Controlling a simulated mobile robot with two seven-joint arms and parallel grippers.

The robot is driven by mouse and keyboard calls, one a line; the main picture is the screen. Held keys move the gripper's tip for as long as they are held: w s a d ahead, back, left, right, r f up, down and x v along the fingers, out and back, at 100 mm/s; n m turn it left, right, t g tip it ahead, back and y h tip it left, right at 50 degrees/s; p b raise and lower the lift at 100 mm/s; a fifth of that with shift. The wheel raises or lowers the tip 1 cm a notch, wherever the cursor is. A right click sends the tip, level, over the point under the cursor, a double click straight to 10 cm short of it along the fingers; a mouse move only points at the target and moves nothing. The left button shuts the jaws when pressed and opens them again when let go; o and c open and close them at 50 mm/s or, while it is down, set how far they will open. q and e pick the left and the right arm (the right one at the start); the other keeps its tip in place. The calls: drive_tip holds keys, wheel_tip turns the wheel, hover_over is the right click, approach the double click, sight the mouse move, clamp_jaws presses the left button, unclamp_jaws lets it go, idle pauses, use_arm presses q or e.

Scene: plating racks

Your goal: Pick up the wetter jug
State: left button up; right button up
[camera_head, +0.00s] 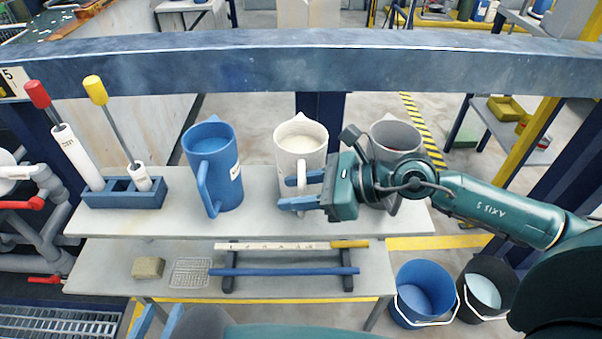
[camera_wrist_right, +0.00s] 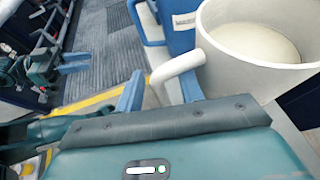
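Three jugs stand in a row on the upper grey shelf (camera_head: 255,222): a blue jug (camera_head: 222,160), a white jug (camera_head: 291,146) and a grey jug (camera_head: 397,132). The white jug holds pale liquid; I cannot read which jug is the wetter one. My right gripper (camera_head: 298,192) is at the white jug's handle. In the right wrist view its open fingers (camera_wrist_right: 160,90) stand either side of the white handle (camera_wrist_right: 176,68), with gaps; contact is unclear. My left gripper (camera_head: 158,320) is open and empty, low at the bottom edge, away from the jugs.
A blue rack (camera_head: 124,197) with red- and yellow-topped tools stands left on the shelf. The lower shelf (camera_head: 120,268) holds a sponge (camera_head: 148,268), a wire mesh (camera_head: 190,273) and rods on a stand. A blue bucket (camera_head: 424,292) and a black bucket (camera_head: 487,288) stand right.

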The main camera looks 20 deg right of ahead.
drive_tip(key=shift+w+a+f, duration=0.2)
drive_tip(key=shift+a+f, duration=0.05)
drive_tip(key=shift+a, duration=0.25)
drive_tip(key=shift+c, duration=0.6)
clamp_jaws()
idle(0.4)
drive_tip(key=shift+w+r, duration=0.1)
drive_tip(key=shift+r, duration=0.1)
